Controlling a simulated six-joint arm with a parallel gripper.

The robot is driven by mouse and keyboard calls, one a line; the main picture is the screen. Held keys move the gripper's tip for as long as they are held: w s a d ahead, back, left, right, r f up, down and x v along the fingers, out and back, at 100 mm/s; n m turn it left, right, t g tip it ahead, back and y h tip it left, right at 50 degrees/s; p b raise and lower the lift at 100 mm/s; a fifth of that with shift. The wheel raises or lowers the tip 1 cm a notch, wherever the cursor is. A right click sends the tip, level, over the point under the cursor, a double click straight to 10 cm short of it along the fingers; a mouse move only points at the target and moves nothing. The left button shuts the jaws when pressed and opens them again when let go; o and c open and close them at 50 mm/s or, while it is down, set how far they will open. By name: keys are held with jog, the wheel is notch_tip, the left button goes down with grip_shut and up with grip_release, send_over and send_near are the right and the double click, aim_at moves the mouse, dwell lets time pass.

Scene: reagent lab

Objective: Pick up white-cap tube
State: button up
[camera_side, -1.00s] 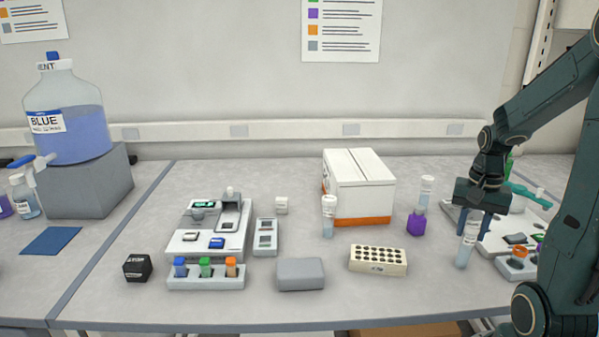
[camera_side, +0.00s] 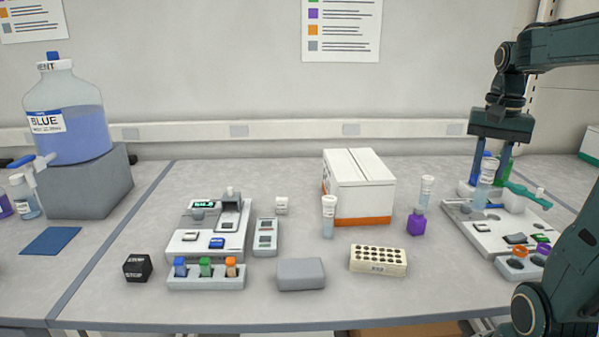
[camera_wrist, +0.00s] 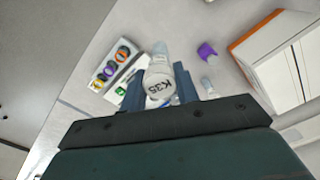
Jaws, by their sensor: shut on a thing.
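My gripper (camera_side: 494,167) is shut on a clear tube with a white cap (camera_side: 490,165) and holds it upright, raised above the right-hand device on the bench. In the wrist view the white cap (camera_wrist: 160,90), marked "K35", sits between my blue fingers (camera_wrist: 158,92). Another white-capped tube (camera_side: 328,216) stands in front of the white box.
A white box with an orange base (camera_side: 360,188) stands mid-bench. A purple bottle (camera_side: 416,222) is right of it. A perforated cream rack (camera_side: 378,260) and a grey block (camera_side: 301,274) lie in front. The right-hand device (camera_side: 480,222) and a vial holder (camera_side: 515,266) are below my gripper.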

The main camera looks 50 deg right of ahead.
jog(key=shift+r, duration=2.25)
jog(key=shift+w, duration=0.1)
jog(key=w+a+f+n, duration=0.1)
jog(key=w+f+n, duration=0.25)
jog(key=w, duration=0.65)
jog(key=w+a+f+n, duration=0.4)
jog(key=w+a+f, duration=0.3)
jog(key=w+a, duration=0.35)
jog(key=w+a+f+n, duration=0.4)
jog(key=w+a+f, duration=0.4)
jog(key=w+a, duration=0.25)
notch_tip(320, 180, up, 24)
jog(key=s+d+m, duration=0.3)
jog(key=s+d, duration=0.1)
jog(key=d, duration=0.7)
jog(key=s+d+m, duration=0.3)
jog(key=s+d, duration=0.1)
jog(key=d, duration=0.7)
jog(key=s+d+m, duration=0.3)
jog(key=s+d, duration=0.1)
jog(key=d, duration=0.8)
jog(key=shift+n, duration=0.35)
jog(key=shift+w+a+f, duration=0.1)
jog(key=shift+a+f, duration=0.05)
jog(key=shift+f, duration=0.7)
jog(key=shift+w+a+f, duration=0.1)
jog(key=shift+f, duration=0.8)
jog(key=shift+w+a+f, duration=0.1)
jog(key=shift+a+f, duration=0.05)
jog(key=shift+f, duration=0.7)
